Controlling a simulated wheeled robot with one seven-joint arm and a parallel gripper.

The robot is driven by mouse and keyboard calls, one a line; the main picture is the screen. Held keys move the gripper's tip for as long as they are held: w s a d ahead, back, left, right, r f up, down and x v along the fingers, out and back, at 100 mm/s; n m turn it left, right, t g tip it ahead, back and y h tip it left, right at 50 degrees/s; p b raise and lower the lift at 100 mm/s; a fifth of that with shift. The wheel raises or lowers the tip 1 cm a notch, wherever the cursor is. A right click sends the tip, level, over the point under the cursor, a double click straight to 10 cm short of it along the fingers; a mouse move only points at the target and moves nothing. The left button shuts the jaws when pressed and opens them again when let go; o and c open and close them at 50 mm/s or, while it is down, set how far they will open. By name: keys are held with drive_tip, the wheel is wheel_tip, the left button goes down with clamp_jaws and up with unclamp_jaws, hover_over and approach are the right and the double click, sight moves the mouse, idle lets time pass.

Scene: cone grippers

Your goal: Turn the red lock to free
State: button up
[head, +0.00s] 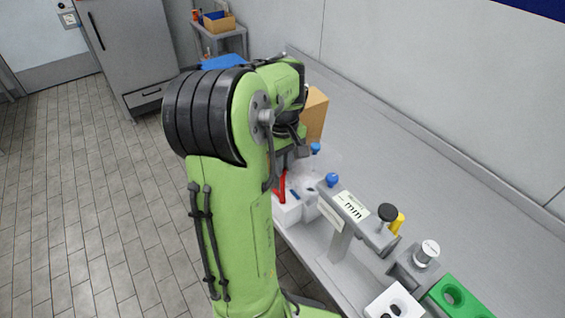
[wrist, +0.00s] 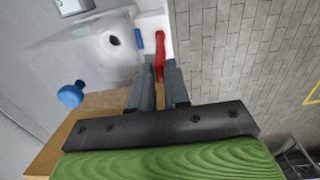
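The red lock (wrist: 160,55) is a slim red lever on a white block (wrist: 152,24). In the wrist view it runs straight out from the block toward my gripper (wrist: 160,72). Its near end lies between my two grey fingertips, which are close together with the lever filling the narrow gap. In the head view the red lock (head: 282,187) stands near upright at the white block's left side, just right of my green arm. My fingers are hidden there behind the arm.
A translucent housing with a dark hole (wrist: 114,40) and a blue knob (wrist: 70,94) are beside the lock. A cardboard box (head: 314,112) stands behind. A grey stand with a label (head: 350,206), a black knob (head: 388,212) and a green block (head: 470,300) are to the right.

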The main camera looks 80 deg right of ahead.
drive_tip(key=o, duration=0.3)
wheel_tip(320, 180, up, 16)
drive_tip(key=p, duration=0.6)
drive_tip(key=shift+f, duration=0.15)
